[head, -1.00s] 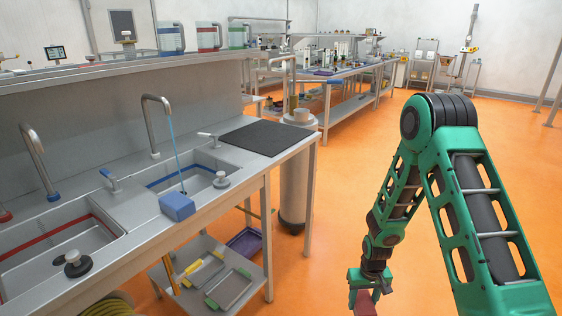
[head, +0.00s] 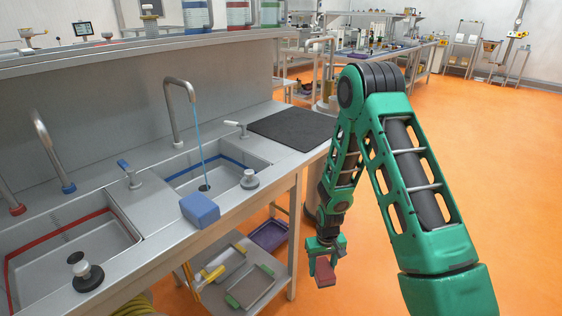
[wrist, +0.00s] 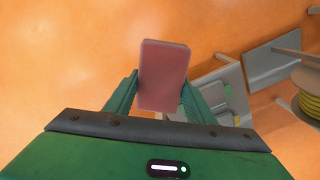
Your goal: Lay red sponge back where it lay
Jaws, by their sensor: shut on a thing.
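My gripper (head: 324,262) is shut on the red sponge (head: 324,272) and holds it over the orange floor, right of the sink bench. In the wrist view the red sponge (wrist: 163,75) is a flat reddish block between the two green fingers of my gripper (wrist: 155,95). A blue sponge (head: 200,208) sits on the front edge of the sink bench (head: 165,232), between the red-striped basin (head: 75,245) and the blue-striped basin (head: 215,172).
A blue stream runs from the tap (head: 181,84) into the blue-striped basin. A dark mat (head: 290,127) lies at the bench's right end. Trays (head: 250,286) lie on the lower shelf. The floor (head: 480,190) to the right is clear.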

